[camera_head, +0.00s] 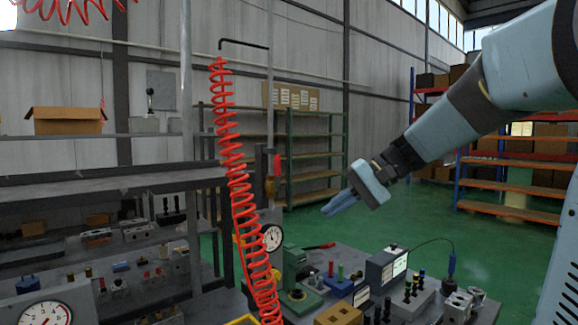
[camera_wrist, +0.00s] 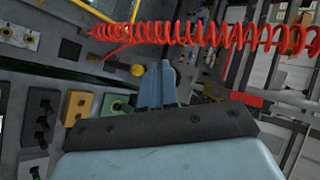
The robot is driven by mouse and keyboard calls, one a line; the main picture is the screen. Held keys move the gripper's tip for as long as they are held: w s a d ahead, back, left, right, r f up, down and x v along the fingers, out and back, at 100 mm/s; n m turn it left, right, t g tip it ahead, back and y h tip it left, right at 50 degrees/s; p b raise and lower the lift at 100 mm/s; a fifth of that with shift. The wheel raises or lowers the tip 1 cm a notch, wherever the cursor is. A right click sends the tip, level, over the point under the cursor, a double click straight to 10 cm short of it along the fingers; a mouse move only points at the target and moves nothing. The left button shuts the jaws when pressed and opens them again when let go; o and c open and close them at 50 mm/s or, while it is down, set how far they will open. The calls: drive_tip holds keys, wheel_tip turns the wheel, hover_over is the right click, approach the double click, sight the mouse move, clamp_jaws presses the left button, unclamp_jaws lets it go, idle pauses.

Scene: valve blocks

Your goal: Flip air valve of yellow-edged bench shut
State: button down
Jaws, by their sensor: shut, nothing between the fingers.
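The air valve has a red lever (camera_head: 277,165) on a vertical pipe behind the red coiled hose, in the head view. The lever looks upright, along the pipe. A red flat piece that looks like the same lever (camera_wrist: 246,99) shows right of my fingers in the wrist view. A yellow edge strip (camera_head: 243,320) of the bench shows at the bottom of the head view, and a yellow strip (camera_wrist: 95,12) at the top left of the wrist view. My gripper (camera_head: 328,209) is shut and empty, to the right of and lower than the lever, apart from it.
The red coiled hose (camera_head: 235,180) hangs from a hook close to the valve and crosses the wrist view. A pressure gauge (camera_head: 272,237) sits below the valve. Blocks, a green vise-like fixture (camera_head: 298,290) and a small display (camera_head: 398,266) crowd the bench. Green floor is open behind.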

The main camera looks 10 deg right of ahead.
drive_tip(key=w+d+r+y, duration=0.3)
drive_tip(key=w, duration=0.4)
drive_tip(key=w+d+r+t+y, duration=0.1)
drive_tip(key=w+d+r+y, duration=0.2)
drive_tip(key=w, duration=0.4)
drive_tip(key=shift+w+r+y, duration=0.35)
drive_tip(key=shift+r+y, duration=0.25)
drive_tip(key=shift+r, duration=0.2)
drive_tip(key=shift+d, duration=0.1)
approach(278, 173)
drive_tip(key=w+a+r, duration=0.2)
drive_tip(key=w+a, duration=0.1)
drive_tip(key=a, duration=0.2)
drive_tip(key=shift+s+a+f, duration=0.1)
drive_tip(key=shift+a+f, duration=0.05)
drive_tip(key=shift+a, duration=0.25)
drive_tip(key=shift+d+n, duration=0.1)
drive_tip(key=shift+n, duration=0.2)
